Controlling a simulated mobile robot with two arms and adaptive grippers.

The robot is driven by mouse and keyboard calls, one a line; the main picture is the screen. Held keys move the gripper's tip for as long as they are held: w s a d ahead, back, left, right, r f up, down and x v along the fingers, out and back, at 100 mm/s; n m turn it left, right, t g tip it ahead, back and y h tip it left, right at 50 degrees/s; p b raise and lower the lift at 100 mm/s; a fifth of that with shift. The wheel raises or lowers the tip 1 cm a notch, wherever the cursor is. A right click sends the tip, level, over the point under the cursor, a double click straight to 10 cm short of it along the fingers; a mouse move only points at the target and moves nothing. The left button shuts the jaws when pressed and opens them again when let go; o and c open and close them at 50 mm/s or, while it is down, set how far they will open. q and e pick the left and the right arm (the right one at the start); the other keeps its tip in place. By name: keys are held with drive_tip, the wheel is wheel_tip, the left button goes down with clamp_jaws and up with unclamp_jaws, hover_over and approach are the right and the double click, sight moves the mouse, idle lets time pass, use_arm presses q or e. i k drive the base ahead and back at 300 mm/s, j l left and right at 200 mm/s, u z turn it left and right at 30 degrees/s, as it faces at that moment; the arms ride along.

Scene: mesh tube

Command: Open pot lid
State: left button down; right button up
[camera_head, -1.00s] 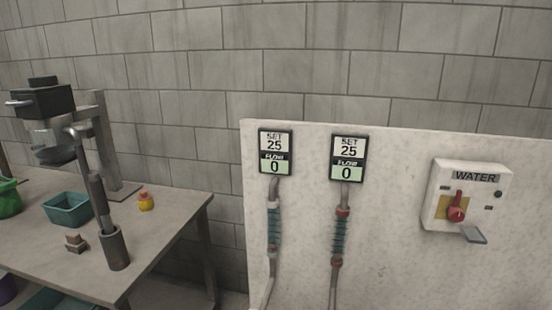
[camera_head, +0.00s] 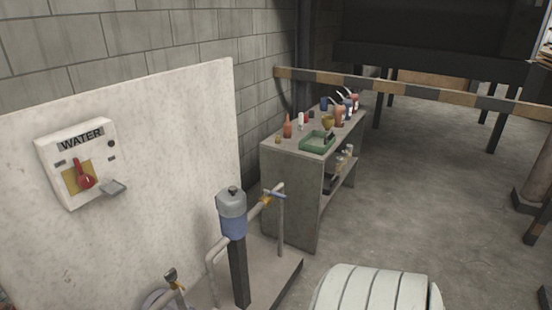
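No pot or pot lid can be made out for certain in the head view. Neither of my grippers is in view.
A white panel with a WATER box (camera_head: 78,165) stands at left. A grey cabinet (camera_head: 291,198) holds a green tray (camera_head: 317,142) and bottles. A striped barrier (camera_head: 420,95) crosses behind.

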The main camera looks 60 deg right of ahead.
sight(231, 201)
drive_tip(key=z, duration=1.6)
drive_tip(key=i+j+z, duration=0.1)
drive_tip(key=z, duration=0.3)
drive_tip(key=j, duration=0.1)
